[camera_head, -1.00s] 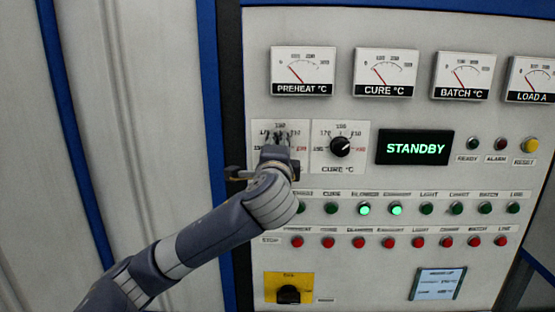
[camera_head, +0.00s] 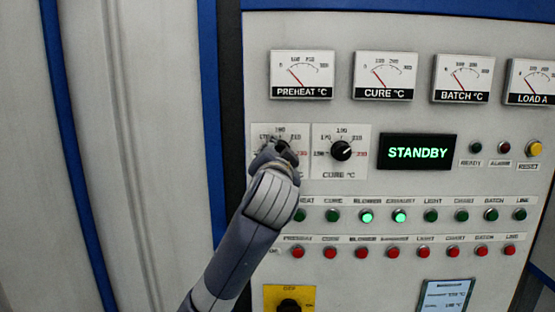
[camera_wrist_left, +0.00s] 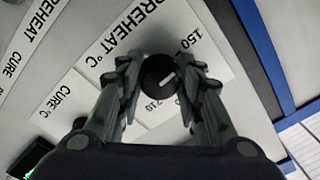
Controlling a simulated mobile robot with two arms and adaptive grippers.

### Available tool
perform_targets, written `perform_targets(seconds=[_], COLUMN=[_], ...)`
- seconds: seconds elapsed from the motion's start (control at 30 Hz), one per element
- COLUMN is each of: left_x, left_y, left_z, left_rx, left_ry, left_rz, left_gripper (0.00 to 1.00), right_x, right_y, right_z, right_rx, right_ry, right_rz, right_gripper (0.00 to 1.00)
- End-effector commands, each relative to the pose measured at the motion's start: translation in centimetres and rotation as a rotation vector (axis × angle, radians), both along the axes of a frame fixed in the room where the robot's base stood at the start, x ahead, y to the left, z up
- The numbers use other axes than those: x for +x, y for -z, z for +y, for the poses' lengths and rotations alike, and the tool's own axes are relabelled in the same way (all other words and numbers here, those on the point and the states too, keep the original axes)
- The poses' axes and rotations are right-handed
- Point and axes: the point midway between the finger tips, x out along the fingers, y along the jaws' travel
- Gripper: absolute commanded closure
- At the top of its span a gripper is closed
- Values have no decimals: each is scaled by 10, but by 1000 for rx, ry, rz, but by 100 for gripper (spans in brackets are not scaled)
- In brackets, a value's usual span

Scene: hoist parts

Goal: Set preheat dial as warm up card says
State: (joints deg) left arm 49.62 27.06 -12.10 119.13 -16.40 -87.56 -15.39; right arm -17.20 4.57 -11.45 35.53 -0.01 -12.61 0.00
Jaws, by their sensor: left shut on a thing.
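The preheat dial (camera_wrist_left: 159,76) is a round black knob with a white pointer mark, seen between my left gripper's fingers in the left wrist view. My left gripper (camera_wrist_left: 160,85) is shut on it, one finger on each side. In the head view my left gripper (camera_head: 280,152) covers most of the dial and part of its scale plate (camera_head: 262,132). The warm up card (camera_head: 446,296) is at the lower right of the panel, cut by the frame's bottom edge; its small text is not readable. My right gripper is not in view.
The cure dial (camera_head: 341,151) sits close to the right of my left gripper. A black display (camera_head: 417,152) reads STANDBY. Gauges line the top; rows of green and red buttons run below the dials. A yellow-plated switch (camera_head: 290,303) is at the bottom.

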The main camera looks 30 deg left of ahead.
Motion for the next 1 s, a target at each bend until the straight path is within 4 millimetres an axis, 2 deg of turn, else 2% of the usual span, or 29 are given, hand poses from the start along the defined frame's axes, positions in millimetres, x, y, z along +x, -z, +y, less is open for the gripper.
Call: perform_targets(seconds=[0.3, 0.77, 0.8, 0.87, 0.9, 1.0], left_x=[0, 0, 0, 0, 0, 0], left_y=[1, 0, 0, 0, 0, 0], left_z=[-1, -1, -1, -1, -1, -1], left_rx=[-83, -95, -95, -95, -94, -93], left_ry=[1, 1, 1, 1, 1, 1], left_rz=[-49, -57, -57, -58, -59, -58], left_gripper=[90, 90, 64, 50, 46, 46], right_x=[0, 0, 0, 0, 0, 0], right_y=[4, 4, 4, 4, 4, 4], right_z=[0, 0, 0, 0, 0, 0], right_rx=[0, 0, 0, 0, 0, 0], right_ry=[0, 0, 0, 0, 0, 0], right_rz=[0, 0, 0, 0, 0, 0], right_gripper=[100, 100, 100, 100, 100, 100])
